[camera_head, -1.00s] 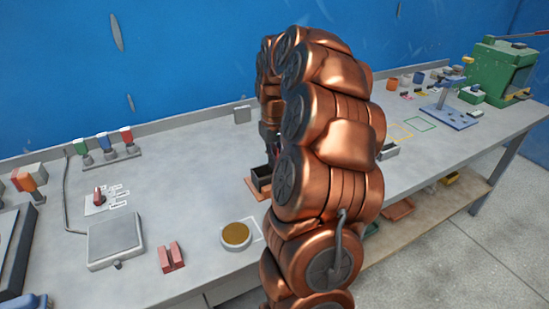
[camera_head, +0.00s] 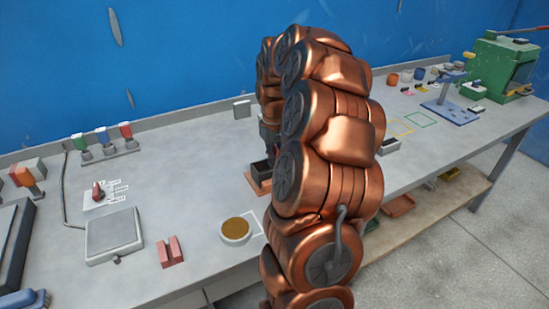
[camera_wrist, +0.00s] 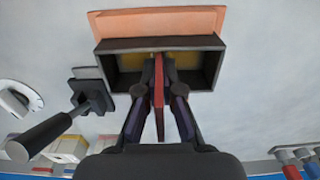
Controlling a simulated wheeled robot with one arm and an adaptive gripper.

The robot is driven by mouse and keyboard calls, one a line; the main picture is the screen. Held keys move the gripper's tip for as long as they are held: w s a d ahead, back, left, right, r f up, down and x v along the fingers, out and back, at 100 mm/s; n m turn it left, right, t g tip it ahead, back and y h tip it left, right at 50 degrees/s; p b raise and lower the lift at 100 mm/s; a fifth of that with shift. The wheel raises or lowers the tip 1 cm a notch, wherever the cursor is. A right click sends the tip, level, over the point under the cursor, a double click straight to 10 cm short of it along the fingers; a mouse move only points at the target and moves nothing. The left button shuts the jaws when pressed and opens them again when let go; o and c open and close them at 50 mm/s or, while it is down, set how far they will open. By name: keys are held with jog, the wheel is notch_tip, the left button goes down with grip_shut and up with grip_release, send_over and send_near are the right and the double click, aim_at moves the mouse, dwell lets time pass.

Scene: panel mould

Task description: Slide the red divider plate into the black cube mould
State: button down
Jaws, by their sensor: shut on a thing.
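The black mould (camera_wrist: 206,70) is an open dark box in the wrist view, with yellowish patches inside. It also shows in the head view (camera_head: 260,170), partly hidden by my arm. My gripper (camera_wrist: 160,62) is shut on the red divider plate (camera_wrist: 159,90), which shows nearly edge-on between the two fingers. The fingertips and the plate's far end overlap the mould's opening, near the middle of its length. I cannot tell how deep the plate's lower edge is. The plate is hidden in the head view.
An orange base (camera_wrist: 160,20) lies at the mould. A dark-handled tool (camera_wrist: 60,125) lies left of the mould in the wrist view. In the head view, a round dish (camera_head: 235,231), pink blocks (camera_head: 169,252) and a grey scale (camera_head: 113,235) stand left of my arm.

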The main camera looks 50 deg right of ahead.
jog(key=shift+f+b, duration=0.5)
jog(key=shift+f, duration=0.55)
jog(key=c, duration=1.2)
grip_release()
jog(key=shift+c, duration=0.2)
notch_tip(320, 180, up, 11)
jog(key=shift+r, duration=0.5)
